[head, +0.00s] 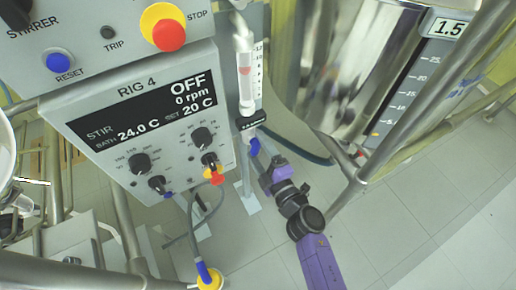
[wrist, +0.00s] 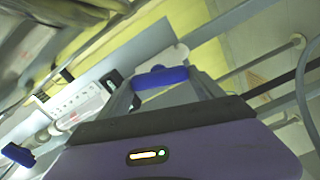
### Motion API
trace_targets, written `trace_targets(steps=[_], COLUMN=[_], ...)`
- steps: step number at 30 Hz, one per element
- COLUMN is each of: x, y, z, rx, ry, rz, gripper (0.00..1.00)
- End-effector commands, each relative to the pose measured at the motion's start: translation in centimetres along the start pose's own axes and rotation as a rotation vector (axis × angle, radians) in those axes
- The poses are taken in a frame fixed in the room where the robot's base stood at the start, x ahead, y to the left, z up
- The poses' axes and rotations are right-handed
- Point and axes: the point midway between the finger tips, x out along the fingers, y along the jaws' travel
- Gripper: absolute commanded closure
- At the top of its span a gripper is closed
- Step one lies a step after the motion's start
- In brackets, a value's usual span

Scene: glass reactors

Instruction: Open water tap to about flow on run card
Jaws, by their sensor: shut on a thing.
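The water tap's blue handle (head: 254,147) shows just below the flow meter in the head view, mostly hidden by my gripper (head: 259,158). In the wrist view a blue handle (wrist: 160,78) sits between the fingertips of my gripper (wrist: 162,84), which is shut on it. The flow meter (head: 245,75) is a clear upright tube with a scale at its right and a reddish float in its upper part. The scale numbers are too small to read surely. I cannot make out a run card.
Another blue handle (wrist: 20,155) shows at lower left in the wrist view. Floor at lower right is clear.

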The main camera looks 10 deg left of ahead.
Motion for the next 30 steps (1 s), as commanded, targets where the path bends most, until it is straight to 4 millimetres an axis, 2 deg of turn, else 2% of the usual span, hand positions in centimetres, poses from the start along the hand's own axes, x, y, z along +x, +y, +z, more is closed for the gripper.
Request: trace_targets(steps=[8, 9, 12, 23, 30], x=[0.0, 0.0, 0.0, -0.4, -3.9], y=[-0.1, -0.1, -0.1, 0.0, -0.1], z=[-0.1, -0.1, -0.1, 0.0, 0.0], rx=[0.000, 0.001, 0.001, 0.001, 0.002], ry=[0.001, 0.001, 0.001, 0.000, -0.001], rz=[-0.002, -0.002, -0.001, -0.001, -0.003], gripper=[0.64, 0.18, 0.02, 0.02, 0.02])
